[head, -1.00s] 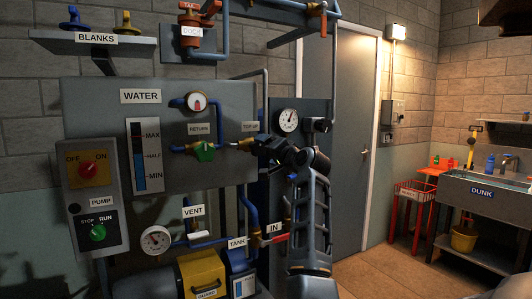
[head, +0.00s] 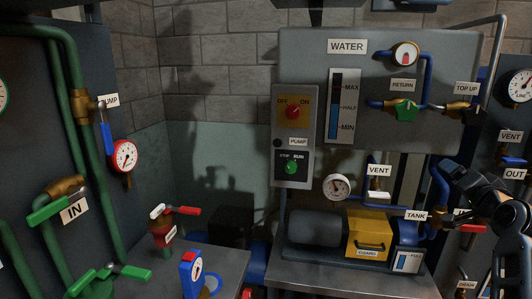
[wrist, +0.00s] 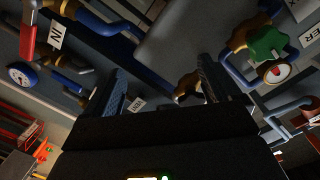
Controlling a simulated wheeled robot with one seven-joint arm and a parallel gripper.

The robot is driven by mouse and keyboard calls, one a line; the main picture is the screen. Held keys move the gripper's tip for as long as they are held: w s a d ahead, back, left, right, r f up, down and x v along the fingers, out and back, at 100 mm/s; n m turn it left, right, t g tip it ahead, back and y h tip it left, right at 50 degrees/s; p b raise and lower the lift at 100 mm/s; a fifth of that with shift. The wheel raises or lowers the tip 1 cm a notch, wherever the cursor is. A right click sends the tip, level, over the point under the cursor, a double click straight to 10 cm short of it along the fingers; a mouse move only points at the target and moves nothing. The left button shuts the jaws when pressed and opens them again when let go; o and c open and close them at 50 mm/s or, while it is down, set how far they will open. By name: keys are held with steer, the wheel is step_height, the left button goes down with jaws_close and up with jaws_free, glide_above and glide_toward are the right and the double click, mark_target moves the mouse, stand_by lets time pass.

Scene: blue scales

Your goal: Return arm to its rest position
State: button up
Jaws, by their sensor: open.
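My gripper (wrist: 162,78) is open in the wrist view, with its two dark fingers well apart and nothing held between them. Behind the fingers are the panel's pipes, valves and labels, seen tilted. In the head view my arm (head: 490,195) is at the right edge, raised in front of the lower right of the WATER panel (head: 300,50). The arm hides part of the piping beside the TANK label (head: 416,215). I cannot tell how far the fingers are from the pipes.
Left of the panel are a red-handled valve (head: 172,211), a blue gauge device (head: 192,275) and green pipes (head: 82,140) with a red gauge (head: 124,156). A yellow guard (head: 367,232) sits below the panel. Bare wall (head: 215,150) shows between the two pipe groups.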

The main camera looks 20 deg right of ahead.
steer(key=s+a+f+n+y, duration=0.1)
steer(key=s+a+f+n, duration=0.2)
steer(key=s+a+f, duration=0.4)
steer(key=s+a+f+n+y, duration=0.15)
steer(key=s+a+f, duration=0.3)
steer(key=a, duration=0.55)
steer(key=s+a+f+n+y, duration=0.1)
steer(key=s+a+f+n, duration=0.35)
steer(key=a+f, duration=0.3)
steer(key=s+a+r+n+y, duration=0.2)
steer(key=s+a+r, duration=0.1)
steer(key=s+a, duration=0.6)
steer(key=s+a+r+n+y, duration=0.3)
steer(key=s+a, duration=0.6)
steer(key=s, duration=0.5)
steer(key=shift+n, duration=0.3)
